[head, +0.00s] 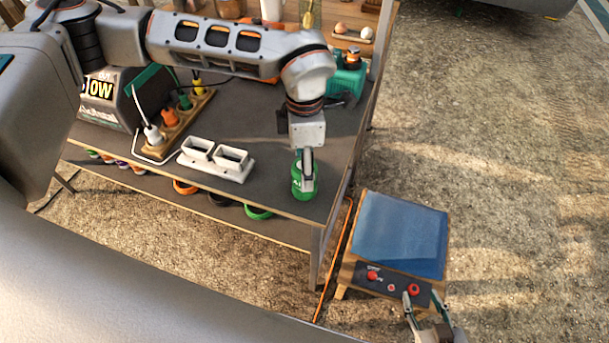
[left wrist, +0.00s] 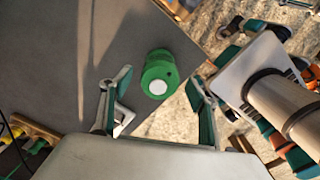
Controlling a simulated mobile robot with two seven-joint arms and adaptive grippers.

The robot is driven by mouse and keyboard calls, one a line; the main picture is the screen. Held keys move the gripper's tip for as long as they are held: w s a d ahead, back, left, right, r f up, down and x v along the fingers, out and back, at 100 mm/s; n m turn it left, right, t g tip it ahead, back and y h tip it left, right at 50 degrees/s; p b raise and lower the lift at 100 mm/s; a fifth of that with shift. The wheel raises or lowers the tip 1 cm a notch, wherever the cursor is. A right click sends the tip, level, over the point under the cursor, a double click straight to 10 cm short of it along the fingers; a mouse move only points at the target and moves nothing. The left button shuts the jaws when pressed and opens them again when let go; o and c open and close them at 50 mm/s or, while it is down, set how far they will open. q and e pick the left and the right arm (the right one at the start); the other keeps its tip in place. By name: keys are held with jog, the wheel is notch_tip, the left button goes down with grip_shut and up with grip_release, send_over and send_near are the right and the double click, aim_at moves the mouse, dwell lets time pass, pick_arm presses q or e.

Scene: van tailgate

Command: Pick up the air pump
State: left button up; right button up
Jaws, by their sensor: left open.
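The air pump (head: 304,185) is a small green cylinder with a white label, standing near the front right corner of the dark tabletop. It also shows in the left wrist view (left wrist: 157,74), from above, with a white round spot. My left gripper (head: 308,165) is above it, pointing down and partly covering it. In the left wrist view the two fingers (left wrist: 158,88) are apart, one on each side of the pump. I cannot tell whether they touch it. My right gripper (head: 422,298) is low at the right with its fingers apart, empty, by the stool's control panel.
A white two-slot holder (head: 217,158) is left of the pump. A wooden strip with plugs (head: 172,122) and a boxy green-grey unit (head: 128,98) are farther left. A teal machine (head: 347,80) stands behind. A blue-topped stool (head: 400,235) is beside the table (head: 262,105).

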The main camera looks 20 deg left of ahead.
pick_arm(q)
notch_tip(320, 180, down, 2)
jog(key=shift+f, duration=0.15)
jog(key=c, duration=1.4)
jog(key=shift+c, duration=0.2)
jog(key=shift+w+r, duration=0.1)
jog(key=shift+r, duration=0.7)
notch_tip(320, 180, up, 19)
jog(key=p, duration=0.1)
jog(key=shift+f, duration=0.2)
pick_arm(e)
jog(key=shift+s+a+r, duration=0.1)
jog(key=shift+a+r, duration=0.05)
jog(key=shift+r, duration=0.15)
pick_arm(q)
jog(key=shift+d, duration=0.15)
